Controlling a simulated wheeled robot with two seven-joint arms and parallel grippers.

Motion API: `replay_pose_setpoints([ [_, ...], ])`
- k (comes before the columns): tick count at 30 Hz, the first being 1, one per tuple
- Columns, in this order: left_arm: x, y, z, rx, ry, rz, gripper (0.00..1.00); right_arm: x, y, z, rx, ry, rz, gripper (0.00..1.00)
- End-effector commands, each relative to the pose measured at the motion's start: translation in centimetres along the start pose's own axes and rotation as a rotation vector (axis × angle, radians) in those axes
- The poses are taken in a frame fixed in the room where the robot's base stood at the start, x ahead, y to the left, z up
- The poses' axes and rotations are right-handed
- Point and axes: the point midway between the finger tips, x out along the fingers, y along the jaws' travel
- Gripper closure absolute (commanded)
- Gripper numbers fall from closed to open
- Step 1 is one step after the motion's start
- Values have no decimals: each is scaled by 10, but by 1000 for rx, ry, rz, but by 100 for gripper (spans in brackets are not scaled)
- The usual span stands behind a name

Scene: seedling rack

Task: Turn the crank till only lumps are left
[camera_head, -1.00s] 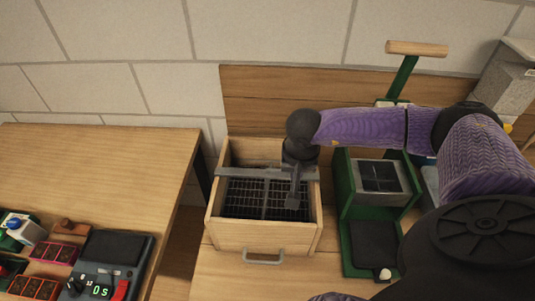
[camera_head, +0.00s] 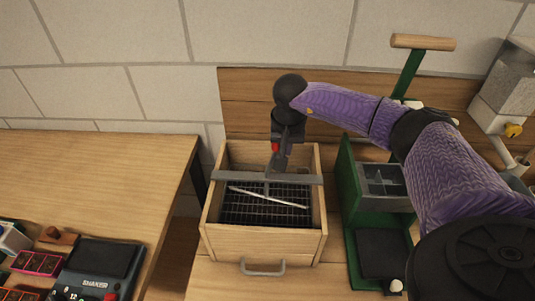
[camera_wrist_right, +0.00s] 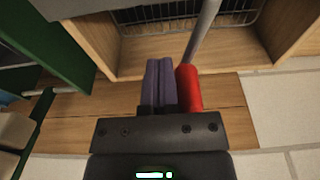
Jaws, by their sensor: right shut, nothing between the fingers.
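A wooden box (camera_head: 222,240) holds a dark wire sieve (camera_head: 262,213) with a grey crossbar (camera_head: 303,179) over it. A thin pale bar (camera_head: 285,201) lies slantwise above the mesh. The crank's red handle (camera_head: 275,148) shows at the back of the box, and also in the right wrist view (camera_wrist_right: 188,88). My right gripper (camera_wrist_right: 160,82) is shut and empty, right beside the red handle and not around it. In the head view this gripper (camera_head: 284,150) is over the back of the box. I see no clear lumps on the mesh. My left gripper is out of view.
A green stand with a grey gridded hopper (camera_head: 383,180) stands close to the right of the box. A wooden-topped green lever (camera_head: 422,42) rises behind it. A shaker device (camera_head: 98,262) sits on the left table. A gap separates the tables.

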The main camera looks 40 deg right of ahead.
Motion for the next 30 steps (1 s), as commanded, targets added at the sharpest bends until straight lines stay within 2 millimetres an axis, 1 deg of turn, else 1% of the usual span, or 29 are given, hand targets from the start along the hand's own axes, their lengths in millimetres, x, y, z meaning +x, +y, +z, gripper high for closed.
replay_pose_setpoints([
  [2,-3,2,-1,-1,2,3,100,-3,0,-1,0,0,0,100],
  [5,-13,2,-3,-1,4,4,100,-15,0,-3,0,1,-1,100],
  [9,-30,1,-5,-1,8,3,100,-36,0,-7,0,0,-1,100],
  [21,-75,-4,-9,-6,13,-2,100,-89,0,-18,0,1,-1,100],
  [23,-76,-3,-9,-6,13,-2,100,-91,0,-18,0,0,0,100],
  [30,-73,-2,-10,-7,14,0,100,-88,0,-18,0,-1,0,100],
])
